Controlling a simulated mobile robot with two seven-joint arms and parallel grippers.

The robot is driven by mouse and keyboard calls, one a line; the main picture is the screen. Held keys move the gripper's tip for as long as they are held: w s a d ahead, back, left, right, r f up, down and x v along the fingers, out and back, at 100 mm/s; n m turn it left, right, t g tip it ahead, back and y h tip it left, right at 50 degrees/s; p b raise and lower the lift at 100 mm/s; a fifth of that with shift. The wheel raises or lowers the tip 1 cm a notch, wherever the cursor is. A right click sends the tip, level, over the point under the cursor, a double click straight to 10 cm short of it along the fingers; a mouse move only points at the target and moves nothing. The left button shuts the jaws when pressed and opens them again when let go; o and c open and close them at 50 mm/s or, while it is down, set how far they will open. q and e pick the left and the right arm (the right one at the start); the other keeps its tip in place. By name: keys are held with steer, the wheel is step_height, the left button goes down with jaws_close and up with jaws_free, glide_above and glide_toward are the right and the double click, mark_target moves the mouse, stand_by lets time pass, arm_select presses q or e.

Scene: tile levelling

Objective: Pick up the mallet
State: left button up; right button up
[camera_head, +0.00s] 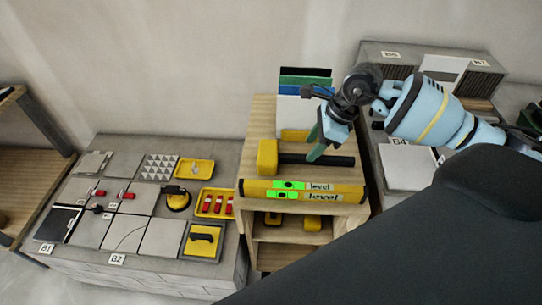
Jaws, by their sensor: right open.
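The mallet (267,157) lies on top of the wooden shelf unit, its yellow head at the left and its dark handle (338,161) pointing right. My right gripper (314,148) comes in from the right, with its teal fingers open at the middle of the handle. One fingertip overlaps the handle in the picture; whether it touches cannot be told. The mallet rests on the shelf top. My left gripper is not in view.
Two yellow levels (258,188) lie along the front edge of the wooden shelf unit (263,108). Upright coloured boards (303,103) stand behind the mallet. A grey block platform (205,272) at left holds tiles, yellow trays and tools. Another platform (373,48) stands at right.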

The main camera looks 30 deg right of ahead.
mark_target(301, 156)
steer(key=shift+a+p+x, duration=0.2)
steer(key=shift+p+x, duration=0.15)
steer(key=shift+x, duration=2.55)
steer(key=shift+w+r, duration=0.1)
steer(key=shift+c, duration=0.3)
steer(key=shift+w, duration=0.1)
jaws_close()
